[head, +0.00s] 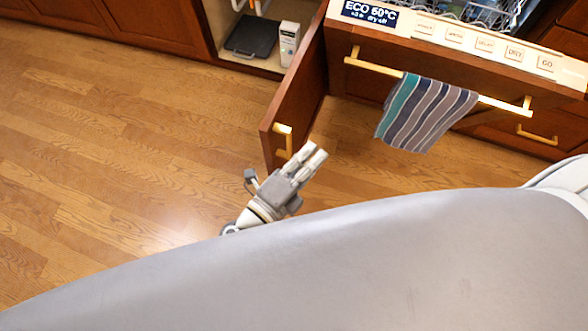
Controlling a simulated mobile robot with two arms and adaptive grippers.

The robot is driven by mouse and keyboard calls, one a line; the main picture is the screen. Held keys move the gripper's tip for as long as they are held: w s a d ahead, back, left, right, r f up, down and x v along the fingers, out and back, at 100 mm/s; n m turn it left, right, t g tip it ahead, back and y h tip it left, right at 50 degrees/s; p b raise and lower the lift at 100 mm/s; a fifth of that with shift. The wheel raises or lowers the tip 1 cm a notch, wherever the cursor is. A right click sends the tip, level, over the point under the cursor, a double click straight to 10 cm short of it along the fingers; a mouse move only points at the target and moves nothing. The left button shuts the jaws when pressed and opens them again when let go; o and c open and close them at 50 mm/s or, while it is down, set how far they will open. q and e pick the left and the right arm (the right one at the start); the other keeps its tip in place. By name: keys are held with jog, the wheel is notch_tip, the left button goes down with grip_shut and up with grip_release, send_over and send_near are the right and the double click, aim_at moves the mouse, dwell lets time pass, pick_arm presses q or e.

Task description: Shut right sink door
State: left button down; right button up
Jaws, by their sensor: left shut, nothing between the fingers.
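The right sink door (297,95) is a reddish-brown wooden cabinet door in the head view, standing wide open and jutting out into the room. Its brass handle (284,142) is near the free edge. The open sink cabinet (258,64) shows to the left of the door. My left gripper (316,152) is shut and empty, just right of and in front of the door's free edge, with its fingers pointing up and right. I cannot tell whether it touches the door. My right gripper is not in view.
The dishwasher door (440,60) is partly open right of the sink door, with a striped towel (424,112) on its brass bar. A dark flat item (251,37) and a white box (289,43) are in the cabinet. The wooden floor (110,140) at left is clear.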

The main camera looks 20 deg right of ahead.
pick_arm(q)
jog(key=shift+w+a, duration=1.3)
jog(key=shift+w, duration=0.1)
